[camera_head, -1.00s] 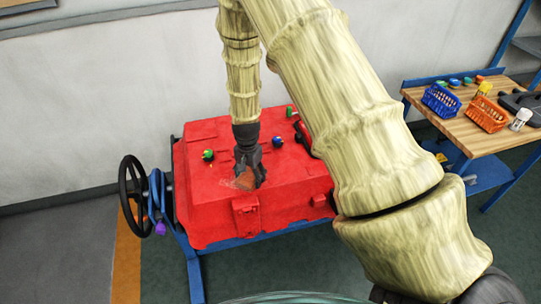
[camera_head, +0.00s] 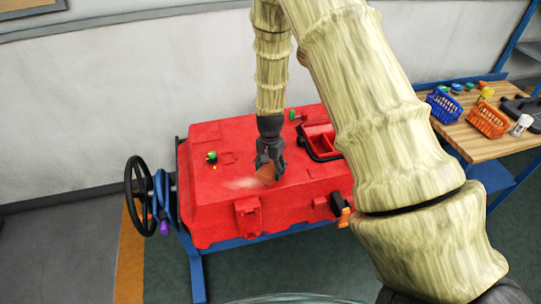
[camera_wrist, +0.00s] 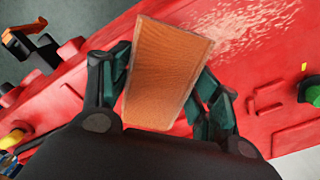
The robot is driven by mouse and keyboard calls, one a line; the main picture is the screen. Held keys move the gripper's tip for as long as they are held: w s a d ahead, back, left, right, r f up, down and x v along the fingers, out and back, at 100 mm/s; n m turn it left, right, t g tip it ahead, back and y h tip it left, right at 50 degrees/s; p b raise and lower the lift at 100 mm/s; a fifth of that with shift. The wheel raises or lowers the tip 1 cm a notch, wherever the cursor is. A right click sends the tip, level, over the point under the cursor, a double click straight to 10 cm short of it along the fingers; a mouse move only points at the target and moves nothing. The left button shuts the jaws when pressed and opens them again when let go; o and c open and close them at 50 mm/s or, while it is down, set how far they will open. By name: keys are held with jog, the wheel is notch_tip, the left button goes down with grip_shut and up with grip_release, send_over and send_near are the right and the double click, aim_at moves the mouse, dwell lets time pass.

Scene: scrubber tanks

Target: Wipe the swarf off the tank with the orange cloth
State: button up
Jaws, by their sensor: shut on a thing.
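The red tank (camera_head: 215,200) lies on a blue stand, its top facing up. My gripper (camera_head: 269,165) points down over the middle of the tank top. It is shut on the orange cloth (camera_head: 266,174), which shows as a small patch below the fingers at the tank surface. In the wrist view the orange cloth (camera_wrist: 165,75) sits flat between the two fingers of my gripper (camera_wrist: 163,88). A pale speckled patch of swarf (camera_wrist: 250,30) lies on the tank beyond the cloth, to the upper right. The swarf (camera_head: 240,184) is left of the cloth in the head view.
A green knob (camera_head: 211,156) and a black-rimmed opening (camera_head: 322,142) stand on the tank top. An orange-handled clamp (camera_head: 343,214) is at its right front and a black handwheel (camera_head: 140,198) at its left. A bench at right holds blue (camera_head: 443,105) and orange (camera_head: 488,118) baskets.

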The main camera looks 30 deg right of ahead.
aim_at(270, 167)
jog(key=shift+r+p, duration=1.4)
jog(key=shift+r, duration=1.15)
jog(key=shift+f, duration=0.1)
